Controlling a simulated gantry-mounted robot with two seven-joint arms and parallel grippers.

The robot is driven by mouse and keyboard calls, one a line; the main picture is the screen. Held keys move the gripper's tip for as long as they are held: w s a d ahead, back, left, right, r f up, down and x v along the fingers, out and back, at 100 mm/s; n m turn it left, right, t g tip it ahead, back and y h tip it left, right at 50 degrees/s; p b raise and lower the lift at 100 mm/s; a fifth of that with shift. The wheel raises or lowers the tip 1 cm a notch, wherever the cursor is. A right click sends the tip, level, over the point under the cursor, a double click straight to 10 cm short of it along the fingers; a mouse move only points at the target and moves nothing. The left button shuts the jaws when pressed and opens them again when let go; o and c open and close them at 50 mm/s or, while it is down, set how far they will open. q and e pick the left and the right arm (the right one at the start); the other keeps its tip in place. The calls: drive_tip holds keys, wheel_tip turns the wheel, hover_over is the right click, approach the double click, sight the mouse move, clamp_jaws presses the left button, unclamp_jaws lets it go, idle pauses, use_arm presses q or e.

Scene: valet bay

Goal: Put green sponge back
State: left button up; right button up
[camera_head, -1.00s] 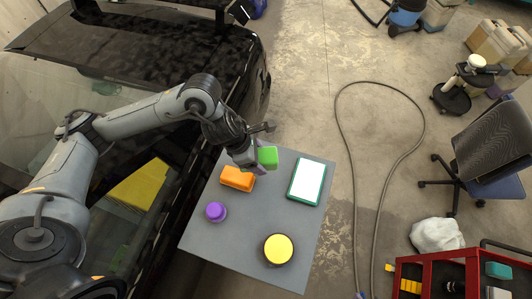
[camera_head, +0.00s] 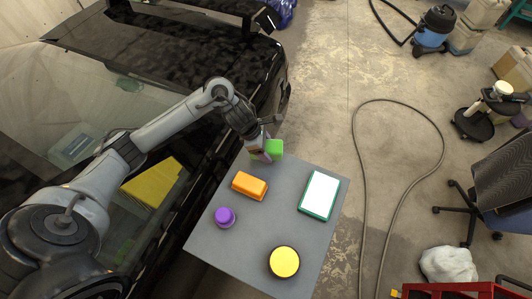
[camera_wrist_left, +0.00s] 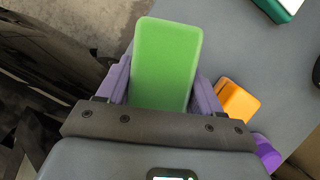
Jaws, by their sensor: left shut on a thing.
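The green sponge (camera_head: 274,148) is a bright green block near the far left corner of the grey table (camera_head: 225,245). My left gripper (camera_head: 262,152) is shut on it. In the left wrist view the green sponge (camera_wrist_left: 166,62) sits between the purple fingers of my left gripper (camera_wrist_left: 163,88), its broad face toward the camera. I cannot tell whether the sponge touches the table or is held above it. My right gripper is not in view.
On the table are an orange block (camera_head: 249,186), a purple round piece (camera_head: 225,217), a yellow-topped round piece (camera_head: 284,262) and a white-topped green-edged box (camera_head: 319,194). A black car (camera_head: 190,60) stands close at the left. The table's middle is clear.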

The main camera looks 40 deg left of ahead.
use_arm(q)
wheel_tip(320, 180, down, 4)
drive_tip(key=shift+r+p, duration=0.2)
drive_tip(key=shift+p, duration=0.35)
drive_tip(key=shift+f, duration=0.15)
drive_tip(key=shift+f+b, duration=0.25)
drive_tip(key=shift+b, duration=0.1)
drive_tip(key=o, duration=1)
drive_tip(key=shift+r, duration=0.1)
drive_tip(key=shift+r, duration=0.1)
